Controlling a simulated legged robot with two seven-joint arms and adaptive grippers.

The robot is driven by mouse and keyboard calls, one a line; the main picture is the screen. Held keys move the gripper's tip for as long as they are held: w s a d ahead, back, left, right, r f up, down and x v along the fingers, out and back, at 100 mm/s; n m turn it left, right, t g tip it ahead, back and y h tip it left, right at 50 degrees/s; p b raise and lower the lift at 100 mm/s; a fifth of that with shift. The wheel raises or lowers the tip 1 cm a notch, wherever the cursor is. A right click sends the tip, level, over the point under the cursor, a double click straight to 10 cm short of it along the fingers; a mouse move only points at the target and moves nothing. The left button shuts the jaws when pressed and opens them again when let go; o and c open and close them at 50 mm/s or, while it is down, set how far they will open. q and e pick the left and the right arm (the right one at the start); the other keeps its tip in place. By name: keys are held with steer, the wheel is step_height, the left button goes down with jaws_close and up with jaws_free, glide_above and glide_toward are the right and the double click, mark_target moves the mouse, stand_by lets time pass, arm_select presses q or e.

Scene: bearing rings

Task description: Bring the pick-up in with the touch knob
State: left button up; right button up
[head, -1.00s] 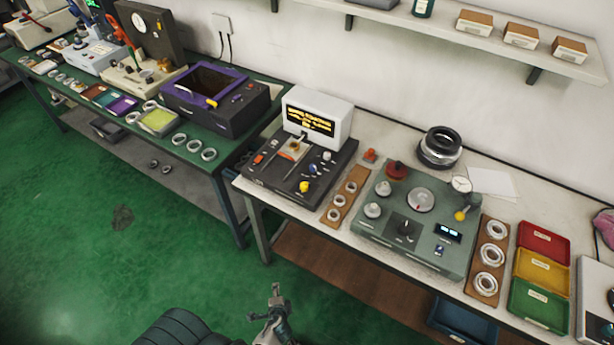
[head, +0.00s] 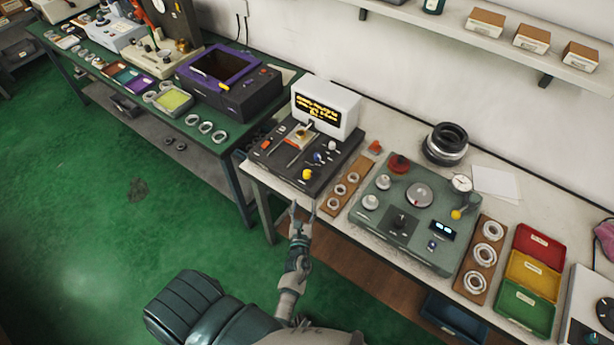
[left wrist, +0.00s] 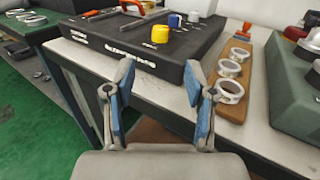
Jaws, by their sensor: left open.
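The black tester (head: 285,168) stands at the left end of the white bench, with a lit amber screen (head: 322,113) behind it. Its front has a yellow knob (head: 307,174), a blue knob (head: 317,157) and a pale knob (head: 332,145); I cannot read which is the touch knob. A small pale plate (head: 299,133) with a part over it, perhaps the pick-up, sits near the screen. My left gripper (head: 303,208) is open and empty, in front of the tester's front edge. In the left wrist view the yellow knob (left wrist: 160,34) lies beyond the open fingers (left wrist: 160,88).
A wooden ring board (head: 345,188) lies right of the tester, beside a green-grey machine (head: 420,205) with knobs and a dial gauge. Red, yellow and green trays (head: 525,305) stand further right. A green table (head: 245,135) with other devices stands left, past a gap.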

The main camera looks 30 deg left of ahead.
mark_target(307, 177)
arm_select(q)
steer(key=b+x, duration=0.1)
steer(key=x, duration=0.5)
steer(key=shift+w+f, duration=0.15)
steer(key=shift+w, duration=0.25)
steer(key=b+x, duration=0.2)
steer(key=x, duration=0.3)
steer(key=shift+w+a, duration=0.1)
steer(key=shift+a, duration=0.15)
steer(key=shift+w+a, duration=0.25)
steer(key=shift+w, duration=0.1)
arm_select(e)
steer(key=w, duration=0.1)
steer(key=w+f, duration=0.1)
steer(key=w, duration=0.1)
steer(key=w+a, duration=0.1)
steer(key=w, duration=0.1)
steer(key=shift+w+f, duration=0.15)
steer(key=shift+f, duration=0.05)
arm_select(q)
steer(key=shift+d, duration=0.1)
jaws_close()
